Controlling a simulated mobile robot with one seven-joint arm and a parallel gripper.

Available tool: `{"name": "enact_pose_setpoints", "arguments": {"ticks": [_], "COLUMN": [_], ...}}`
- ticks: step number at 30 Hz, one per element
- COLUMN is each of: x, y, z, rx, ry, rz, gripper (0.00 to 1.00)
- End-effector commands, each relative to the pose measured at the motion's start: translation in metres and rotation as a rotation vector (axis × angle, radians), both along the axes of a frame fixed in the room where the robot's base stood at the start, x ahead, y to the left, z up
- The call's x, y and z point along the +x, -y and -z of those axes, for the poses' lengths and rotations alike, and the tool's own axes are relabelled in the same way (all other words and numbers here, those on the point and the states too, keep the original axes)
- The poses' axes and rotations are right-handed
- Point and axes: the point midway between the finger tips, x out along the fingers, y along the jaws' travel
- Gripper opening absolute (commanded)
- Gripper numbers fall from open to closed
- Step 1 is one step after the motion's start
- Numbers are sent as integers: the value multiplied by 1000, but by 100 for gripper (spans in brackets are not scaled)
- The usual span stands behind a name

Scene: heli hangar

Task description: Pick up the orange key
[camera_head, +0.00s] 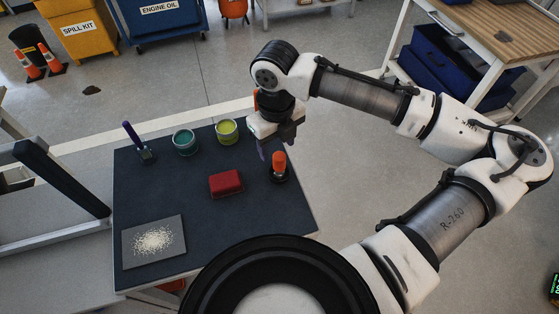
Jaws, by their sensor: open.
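The orange key (279,159) shows as a small upright orange piece on a round black base (279,176), near the right edge of the dark worktop. My gripper (272,151) is just above and behind it in the head view, pointing down with its jaws open. The fingers look empty, and one finger shows left of the orange piece. The other finger is partly hidden, and I cannot tell the exact gap between the fingers and the key.
On the dark worktop (190,215) are a red block (226,183), a teal tin (185,143), a yellow-green tin (227,131) and a purple-handled tool (133,135). A grey plate (130,256) with pale grains lies front left. The worktop between them is clear.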

Motion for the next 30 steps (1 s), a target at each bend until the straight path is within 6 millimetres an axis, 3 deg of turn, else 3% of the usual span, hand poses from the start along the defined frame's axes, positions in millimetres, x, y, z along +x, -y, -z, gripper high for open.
{"name": "enact_pose_setpoints", "arguments": {"ticks": [3, 11, 21, 29, 30], "x": [0, 1, 5, 5, 5], "y": [0, 1, 3, 3, 3], "z": [18, 36, 78, 82, 82], "rx": [0, 0, 1, 0, 0], "ry": [0, 0, 2, 2, 2], "rz": [1, 2, 1, 1, 1], "gripper": [55, 55, 55, 55, 51]}}
